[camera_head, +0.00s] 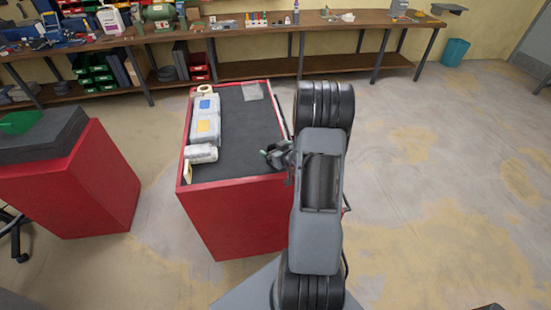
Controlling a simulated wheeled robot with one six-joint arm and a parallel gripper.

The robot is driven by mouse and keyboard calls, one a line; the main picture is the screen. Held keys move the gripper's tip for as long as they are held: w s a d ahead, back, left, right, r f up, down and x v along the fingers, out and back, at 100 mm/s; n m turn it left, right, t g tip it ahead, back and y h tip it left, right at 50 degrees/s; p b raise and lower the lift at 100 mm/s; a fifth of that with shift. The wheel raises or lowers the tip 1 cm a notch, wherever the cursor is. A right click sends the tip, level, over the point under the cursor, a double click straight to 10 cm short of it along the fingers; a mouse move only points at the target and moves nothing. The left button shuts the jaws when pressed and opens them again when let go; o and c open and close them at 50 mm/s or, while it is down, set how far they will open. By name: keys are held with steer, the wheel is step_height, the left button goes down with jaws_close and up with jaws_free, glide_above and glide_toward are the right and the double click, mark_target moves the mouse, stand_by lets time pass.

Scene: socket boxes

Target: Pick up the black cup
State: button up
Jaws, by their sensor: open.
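I cannot make out a black cup in this view; my arm hides part of the scene. My gripper (268,155) is low over the right side of the black top of a red cabinet (240,215). It is open, and its fingers point left. Whether anything stands between or right beside the fingers is too small and dark to tell.
On the cabinet's left side stand a grey box with a blue square (206,104), one with a yellow square (206,127), and a whitish object (201,153). A flat clear piece (252,91) lies at the back. The top's middle is clear. A cluttered workbench (350,35) stands behind.

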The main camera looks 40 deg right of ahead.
steer(key=shift+c, duration=0.4)
steer(key=c, duration=0.9)
steer(key=shift+r, duration=0.1)
